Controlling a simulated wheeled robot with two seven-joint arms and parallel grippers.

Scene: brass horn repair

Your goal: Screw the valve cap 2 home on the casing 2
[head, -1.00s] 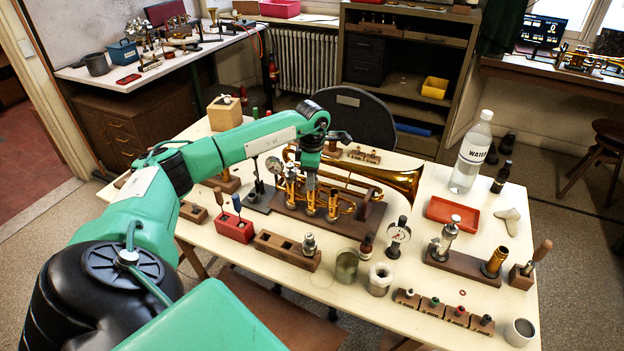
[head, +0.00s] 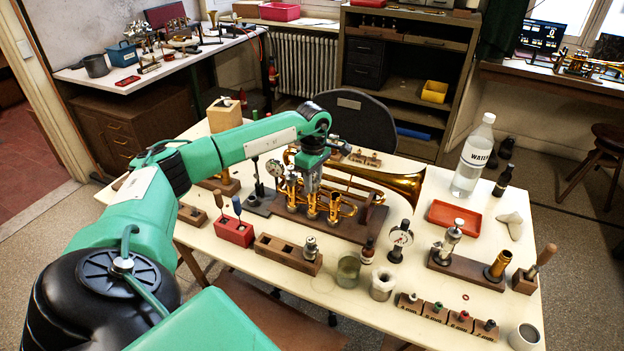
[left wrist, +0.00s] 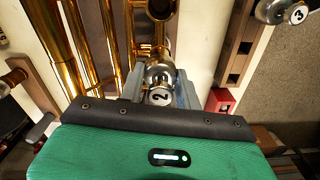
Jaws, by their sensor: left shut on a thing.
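The valve cap 2 (left wrist: 160,95), a silvery cap with a black "2" on a white disc, sits between my left gripper's fingers in the left wrist view. In the head view my left gripper (head: 312,184) points straight down over the brass horn (head: 385,182), above its middle casing, casing 2 (head: 312,206). The gripper is shut on the cap, and the fingers hide most of it in the head view. The join between cap and casing is hidden, so I cannot tell how far down it sits. My right gripper is not in view.
A wooden rack (head: 275,246) holds a valve with a cap marked 3 (left wrist: 297,14). A red block (head: 234,232) with screwdrivers stands left of it.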

